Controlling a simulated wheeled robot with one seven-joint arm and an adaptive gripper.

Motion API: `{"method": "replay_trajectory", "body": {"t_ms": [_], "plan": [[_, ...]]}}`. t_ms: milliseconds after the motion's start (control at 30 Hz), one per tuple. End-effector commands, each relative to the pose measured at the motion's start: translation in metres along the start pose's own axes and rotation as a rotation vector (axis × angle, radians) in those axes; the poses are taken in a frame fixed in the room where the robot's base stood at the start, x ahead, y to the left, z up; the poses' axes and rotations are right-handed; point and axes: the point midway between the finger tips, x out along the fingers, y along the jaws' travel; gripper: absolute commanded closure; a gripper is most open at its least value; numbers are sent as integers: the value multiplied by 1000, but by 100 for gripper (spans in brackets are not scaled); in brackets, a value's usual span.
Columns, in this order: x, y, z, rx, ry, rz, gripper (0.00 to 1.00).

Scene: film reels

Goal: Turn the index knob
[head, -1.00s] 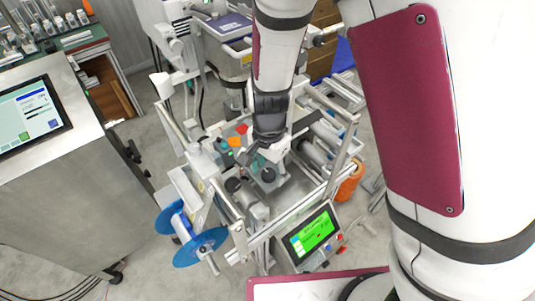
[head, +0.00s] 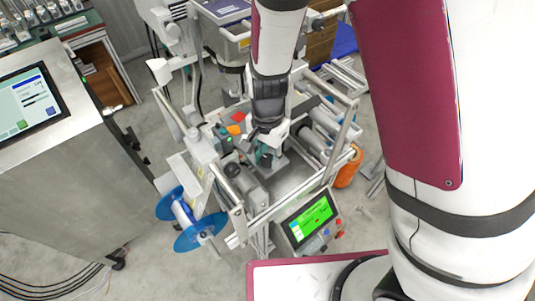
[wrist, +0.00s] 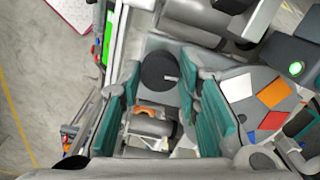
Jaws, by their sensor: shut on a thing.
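The index knob (wrist: 158,70) is a dark round disc with a small pale mark at its right side, on a grey plate in the wrist view. My gripper (wrist: 159,80) has its two teal-padded fingers on either side of the knob, shut on it. In the head view my gripper (head: 264,152) is down at the middle of the framed machine and largely hides the knob.
The machine has metal rails, rollers (head: 315,147), a tilted green screen (head: 311,220) and blue reel discs (head: 201,232) at its front left. Orange, red and white patches and a green-lit button (wrist: 296,68) lie right of my gripper in the wrist view.

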Motion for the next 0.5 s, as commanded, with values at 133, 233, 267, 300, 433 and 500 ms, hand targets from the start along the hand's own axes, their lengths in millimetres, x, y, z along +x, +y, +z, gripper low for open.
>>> {"method": "replay_trajectory", "body": {"t_ms": [133, 233, 267, 300, 433, 500], "plan": [[0, 1, 0, -103, -1, 0, 97], [0, 1, 0, -191, -1, 0, 97], [0, 1, 0, -220, -1, 1, 97], [0, 1, 0, -258, -1, 0, 97], [0, 0, 0, -382, -1, 0, 97], [0, 0, 0, -449, -1, 0, 97]]}}
